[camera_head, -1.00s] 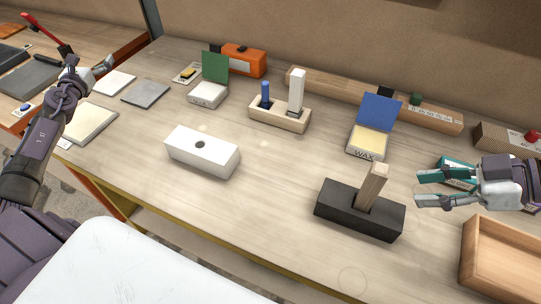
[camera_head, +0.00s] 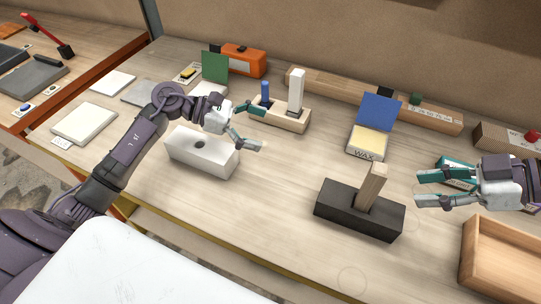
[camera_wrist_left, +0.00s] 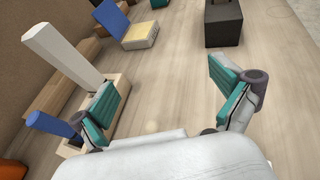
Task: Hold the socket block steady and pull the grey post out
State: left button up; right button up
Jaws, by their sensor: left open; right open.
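A black block (camera_head: 355,211) stands at the front right of the bench. A tan-grey wooden post (camera_head: 371,187) rises from it, slightly tilted. The block's top part also shows in the left wrist view (camera_wrist_left: 223,28). A pale wooden block (camera_head: 293,122) at the back middle holds a white post (camera_head: 296,92) and a blue post (camera_head: 265,93). A white block (camera_head: 190,155) with an empty dark hole stands at the middle left. My left gripper (camera_head: 254,127) is open and empty, between the white block and the pale block. My right gripper (camera_head: 420,189) is open and empty, right of the tan-grey post.
A wax box (camera_head: 368,143) with a raised blue lid stands behind the black block. A wooden tray (camera_head: 490,277) is at the front right. A long wooden beam (camera_head: 335,88) and an orange box (camera_head: 243,62) line the back.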

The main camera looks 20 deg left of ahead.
aim_at(325, 190)
pick_arm(q)
jog(key=s+d+m+g, duration=0.4)
jog(key=s+d+g, duration=0.1)
jog(key=s+d, duration=0.1)
jog(key=x, duration=1.4)
jog(key=shift+s+a, duration=0.1)
jog(key=shift+s, duration=0.05)
jog(key=c, duration=1.5)
